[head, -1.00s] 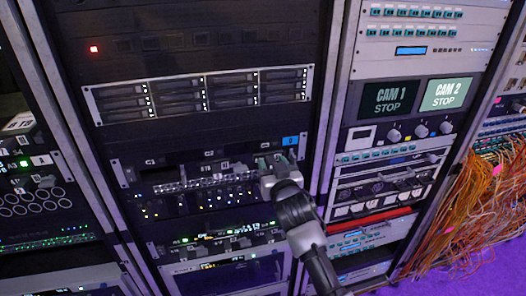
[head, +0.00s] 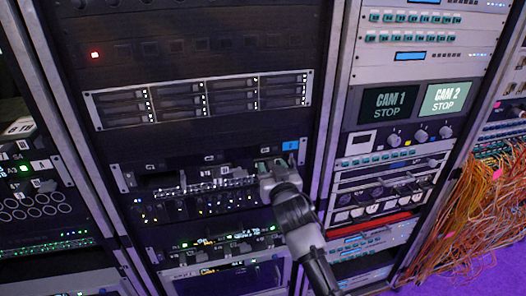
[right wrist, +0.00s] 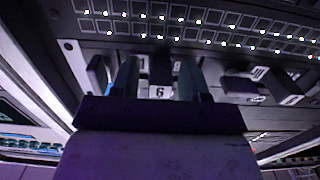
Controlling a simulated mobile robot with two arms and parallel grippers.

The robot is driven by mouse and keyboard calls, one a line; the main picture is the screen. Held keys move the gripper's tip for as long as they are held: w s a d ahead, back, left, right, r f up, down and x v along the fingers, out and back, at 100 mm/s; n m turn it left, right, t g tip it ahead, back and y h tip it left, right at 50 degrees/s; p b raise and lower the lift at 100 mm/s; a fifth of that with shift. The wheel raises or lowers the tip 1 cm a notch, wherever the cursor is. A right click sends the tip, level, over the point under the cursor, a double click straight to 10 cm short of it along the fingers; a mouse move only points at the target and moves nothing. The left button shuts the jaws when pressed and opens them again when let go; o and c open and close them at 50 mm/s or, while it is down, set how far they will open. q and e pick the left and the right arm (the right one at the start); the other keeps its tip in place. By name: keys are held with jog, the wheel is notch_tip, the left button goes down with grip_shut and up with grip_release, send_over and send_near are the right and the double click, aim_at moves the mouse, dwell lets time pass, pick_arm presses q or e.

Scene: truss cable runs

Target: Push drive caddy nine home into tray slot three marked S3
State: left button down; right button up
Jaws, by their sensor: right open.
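My right gripper (head: 277,163) is at the right end of a shelf in the middle rack, just below a blue tag. In the right wrist view its two fingers (right wrist: 157,78) are apart, with a small dark block, its white label (right wrist: 160,92) reading like 6, between and beyond them. That view looks upside down, so the label may be a 9. I cannot tell if the fingers touch the block. Other dark numbered blocks (right wrist: 275,88) sit to the right. The shelf (head: 150,181) shows a dark opening at its left. I cannot read an S3 mark. My left gripper is not in view.
A lit patch panel (head: 200,208) lies just below the shelf. A silver drive unit (head: 205,118) is above. The rack's right post (head: 325,120) stands close to my right gripper. Loose orange cables (head: 470,215) hang at the far right.

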jog(key=shift+c, duration=0.4)
jog(key=shift+r, duration=0.1)
grip_shut()
jog(key=shift+s, duration=0.1)
jog(key=shift+p+v, duration=0.8)
jog(key=shift+s+d+r, duration=0.1)
jog(key=shift+s, duration=0.05)
jog(key=p+v, duration=0.6)
jog(key=v, duration=0.4)
